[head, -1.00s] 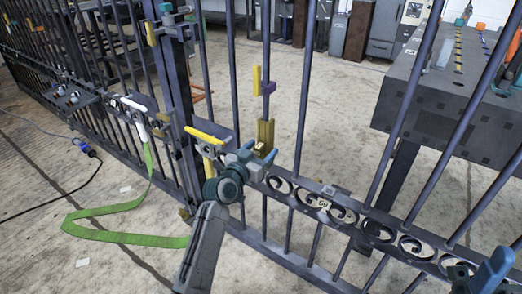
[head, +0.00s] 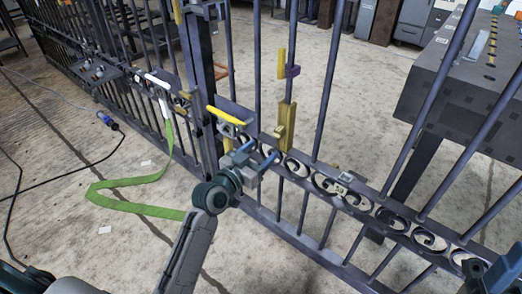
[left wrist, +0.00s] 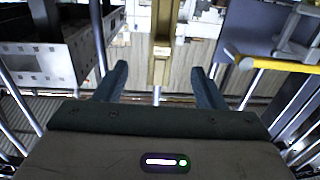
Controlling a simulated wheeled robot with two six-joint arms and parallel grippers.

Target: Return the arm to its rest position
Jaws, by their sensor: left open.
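My left gripper (head: 257,154) is in front of the scroll gate (head: 345,192), just below and left of a brass-coloured block (head: 286,125) on a gate bar. Its two blue fingers are apart with nothing between them. In the left wrist view the fingers of my left gripper (left wrist: 162,84) are spread, and the brass block (left wrist: 161,45) shows beyond the gap. A yellow-edged handle (head: 228,115) is up and left of the gripper; it also shows at the right in the left wrist view (left wrist: 270,63). A dark teal part of my right arm shows at the lower right edge, its jaws unclear.
A green strap (head: 130,205) hangs from the white-handled latch (head: 158,82) to the floor. A dark perforated table (head: 460,95) stands behind the gate at right. Cables (head: 60,178) lie on the floor at left. The floor in front of the gate is mostly clear.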

